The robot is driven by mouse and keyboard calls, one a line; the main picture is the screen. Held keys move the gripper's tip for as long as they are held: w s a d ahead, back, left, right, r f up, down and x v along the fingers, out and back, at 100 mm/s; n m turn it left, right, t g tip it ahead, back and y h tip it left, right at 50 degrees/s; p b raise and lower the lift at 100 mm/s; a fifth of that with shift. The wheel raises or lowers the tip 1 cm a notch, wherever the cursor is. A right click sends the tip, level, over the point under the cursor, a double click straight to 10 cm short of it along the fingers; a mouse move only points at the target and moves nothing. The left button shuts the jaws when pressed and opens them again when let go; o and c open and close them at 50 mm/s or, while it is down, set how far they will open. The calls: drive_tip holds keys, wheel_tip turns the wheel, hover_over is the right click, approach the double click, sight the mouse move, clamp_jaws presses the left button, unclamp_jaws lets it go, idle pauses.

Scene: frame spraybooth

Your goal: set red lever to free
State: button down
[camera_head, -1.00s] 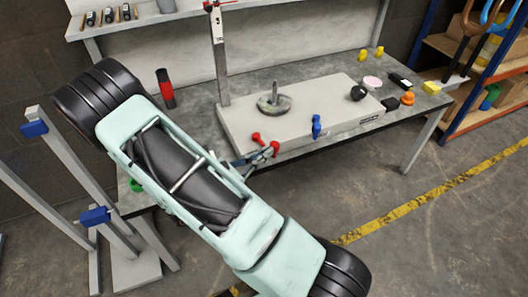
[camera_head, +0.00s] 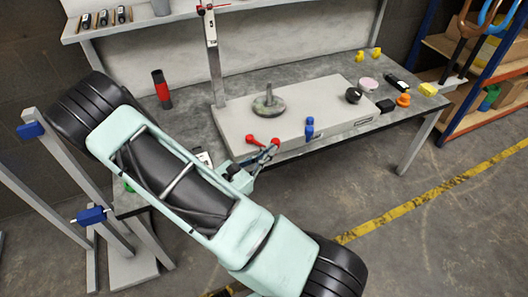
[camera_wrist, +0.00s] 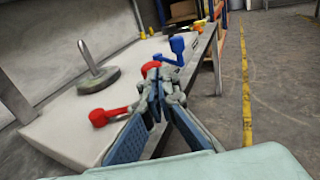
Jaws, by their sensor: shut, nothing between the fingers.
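The red lever (camera_head: 250,140) is on the front edge of the pale grey block (camera_head: 235,125). It lies roughly sideways, with one red end at the left and the other by my fingertips. The wrist view shows its left red end (camera_wrist: 98,118) and the red part at the fingertips. My gripper (camera_head: 269,150) is shut and holds nothing. Its tips are right beside the lever's right end; I cannot tell if they touch it. The fingers hide the lever's middle in the wrist view (camera_wrist: 158,78). No readable position marking shows by the lever.
A blue lever (camera_head: 309,127) stands upright just right of my fingertips. A disc with a post (camera_head: 268,104) sits on the block. A black knob (camera_head: 353,95) is farther right. A grey upright post (camera_head: 213,65) rises behind. The floor in front is clear.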

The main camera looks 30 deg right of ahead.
drive_tip(key=shift+w+d, duration=0.1)
drive_tip(key=shift+d, duration=0.6)
